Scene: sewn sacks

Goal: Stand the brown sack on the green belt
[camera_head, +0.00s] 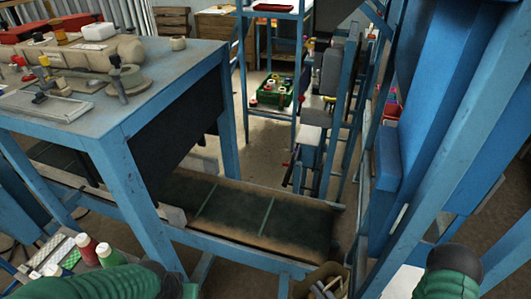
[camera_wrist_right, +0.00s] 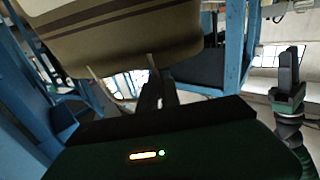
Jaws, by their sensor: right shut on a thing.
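The brown sack (camera_wrist_right: 125,35) fills the upper left of the right wrist view, with dark and pale stripes and light strap-like strips at its lower edge. My right gripper (camera_wrist_right: 160,88) has its dark fingers close together at that edge, shut on the sack; the exact grip spot is dark. I cannot make out the sack in the head view. The green belt (camera_head: 235,222), dark with lighter cross lines, runs low across the middle of the head view, bare where it shows. A dark gripper on a green arm, apparently my left gripper (camera_wrist_right: 288,78), stands upright at the right; its opening is unclear.
A blue-framed workbench (camera_head: 150,90) with tools stands left of the belt. Blue posts and panels (camera_head: 455,110) stand close on the right. A brown open container (camera_head: 322,282) with items sits at the bottom edge. A green crate (camera_head: 270,92) is behind.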

